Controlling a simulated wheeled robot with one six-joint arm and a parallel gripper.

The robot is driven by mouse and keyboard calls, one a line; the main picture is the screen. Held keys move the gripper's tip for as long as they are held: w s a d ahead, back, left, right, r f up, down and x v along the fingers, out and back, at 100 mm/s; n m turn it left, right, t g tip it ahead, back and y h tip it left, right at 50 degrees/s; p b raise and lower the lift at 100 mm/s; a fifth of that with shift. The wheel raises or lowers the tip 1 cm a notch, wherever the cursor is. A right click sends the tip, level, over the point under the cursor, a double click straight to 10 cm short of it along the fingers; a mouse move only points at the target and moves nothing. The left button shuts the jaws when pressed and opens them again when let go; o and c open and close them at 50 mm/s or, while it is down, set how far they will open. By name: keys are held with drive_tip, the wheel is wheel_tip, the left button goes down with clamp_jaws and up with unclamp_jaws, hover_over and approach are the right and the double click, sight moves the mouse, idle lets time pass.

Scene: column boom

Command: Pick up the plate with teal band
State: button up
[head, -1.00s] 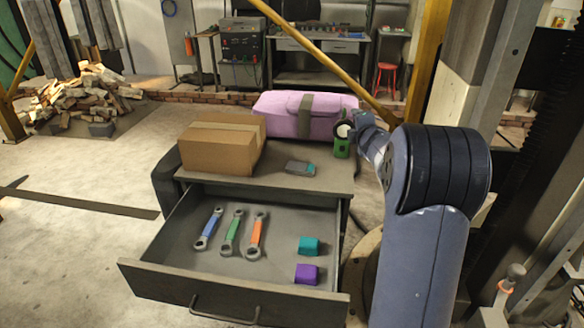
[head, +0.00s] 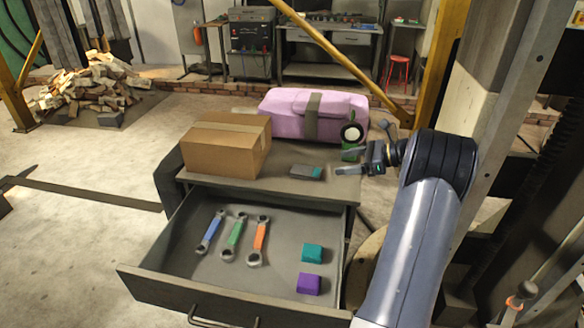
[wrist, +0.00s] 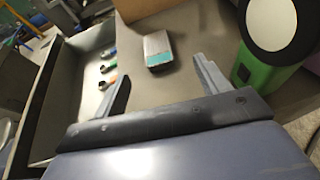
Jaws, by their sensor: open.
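The plate with teal band (head: 306,172) is a small flat grey piece lying on the cabinet top, between the cardboard box and my gripper. In the wrist view the plate (wrist: 157,43) lies beyond my fingertips, roughly centred between them, with its teal band towards me. My gripper (head: 344,162) is open and empty, to the right of the plate in the head view and apart from it. Both fingers of my gripper (wrist: 160,73) show in the wrist view with clear space between them.
A cardboard box (head: 227,146) and a pink bag (head: 310,114) stand on the cabinet top (head: 270,178). A green object with a white disc (wrist: 268,55) is close right of my gripper. The open drawer (head: 262,279) holds three wrenches, a teal block (head: 312,253) and a purple block (head: 308,284).

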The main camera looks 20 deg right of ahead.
sight(306, 170)
drive_tip(key=p+x, duration=0.1)
drive_tip(key=x, duration=0.3)
drive_tip(key=shift+a+f, duration=0.1)
drive_tip(key=shift+a, duration=0.3)
drive_tip(key=shift+f+p+x, duration=0.15)
drive_tip(key=shift+p+x, duration=0.35)
drive_tip(key=shift+x, duration=1)
drive_tip(key=shift+f+p+x, duration=0.15)
drive_tip(key=shift+p+x, duration=0.3)
drive_tip(key=shift+x, duration=1.1)
drive_tip(key=shift+s+d, duration=0.1)
drive_tip(key=shift+s, duration=0.1)
drive_tip(key=shift+c, duration=0.3)
drive_tip(key=shift+r, duration=0.1)
drive_tip(key=c, duration=1.4)
